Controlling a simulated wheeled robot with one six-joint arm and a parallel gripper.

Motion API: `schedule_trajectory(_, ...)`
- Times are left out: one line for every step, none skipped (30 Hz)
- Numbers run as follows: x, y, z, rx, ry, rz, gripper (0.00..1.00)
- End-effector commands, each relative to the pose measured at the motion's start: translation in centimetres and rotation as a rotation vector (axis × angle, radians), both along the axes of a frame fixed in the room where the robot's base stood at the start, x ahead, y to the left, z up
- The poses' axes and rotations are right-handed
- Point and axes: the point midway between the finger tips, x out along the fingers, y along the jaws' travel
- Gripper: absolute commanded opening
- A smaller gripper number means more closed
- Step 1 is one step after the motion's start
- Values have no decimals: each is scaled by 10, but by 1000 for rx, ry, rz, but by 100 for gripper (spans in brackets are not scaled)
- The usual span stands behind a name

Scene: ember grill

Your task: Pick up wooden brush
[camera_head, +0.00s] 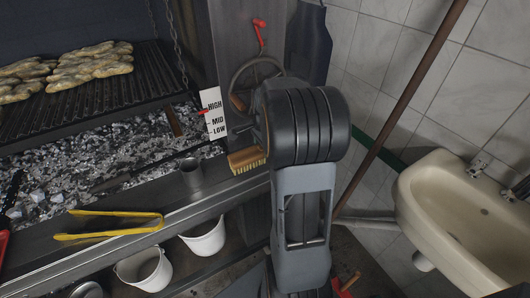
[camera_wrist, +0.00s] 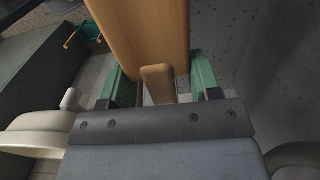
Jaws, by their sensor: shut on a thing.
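The wooden brush shows in the head view (camera_head: 243,157) as a brown block with pale bristles pointing down, just left of my arm's round wrist part. In the wrist view the brush (camera_wrist: 140,35) is large and close, its flat wooden body reaching up out of the top edge. A narrower wooden piece (camera_wrist: 157,84) sits in front of it, between the fingers. My gripper (camera_wrist: 160,88) has green fingers on both sides of the wood and is shut on the brush. My arm hides the fingers in the head view.
White buckets (camera_head: 145,269) stand below. A brown pole (camera_head: 405,95) and a sink (camera_head: 440,220) are to the right. A handwheel (camera_head: 250,80) is behind.

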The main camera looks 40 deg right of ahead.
Motion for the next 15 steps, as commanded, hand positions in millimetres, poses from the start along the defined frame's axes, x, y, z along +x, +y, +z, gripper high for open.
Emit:
schedule_trajectory(-6, 5, 11, -4, -7, 1, 28)
schedule_trajectory(-9, 8, 17, -4, -7, 2, 28)
schedule_trajectory(-14, 12, 24, -4, -7, 2, 28)
schedule_trajectory(-17, 15, 29, -4, -7, 2, 28)
schedule_trajectory(-21, 18, 34, -3, -7, 2, 28)
schedule_trajectory(-25, 21, 41, -3, -7, 2, 28)
schedule_trajectory(-29, 24, 46, -3, -6, 2, 28)
schedule_trajectory(-33, 28, 48, -3, -6, 2, 28)
schedule_trajectory(-40, 33, 51, -3, -5, 2, 28)
schedule_trajectory(-45, 37, 53, -3, -5, 1, 28)
schedule_trajectory(-49, 40, 55, -3, -5, 1, 28)
schedule_trajectory(-55, 45, 59, -3, -6, 1, 28)
schedule_trajectory(-59, 49, 62, -3, -6, 2, 28)
schedule_trajectory(-63, 52, 64, -3, -5, 2, 28)
schedule_trajectory(-68, 56, 67, -3, -6, 3, 28)
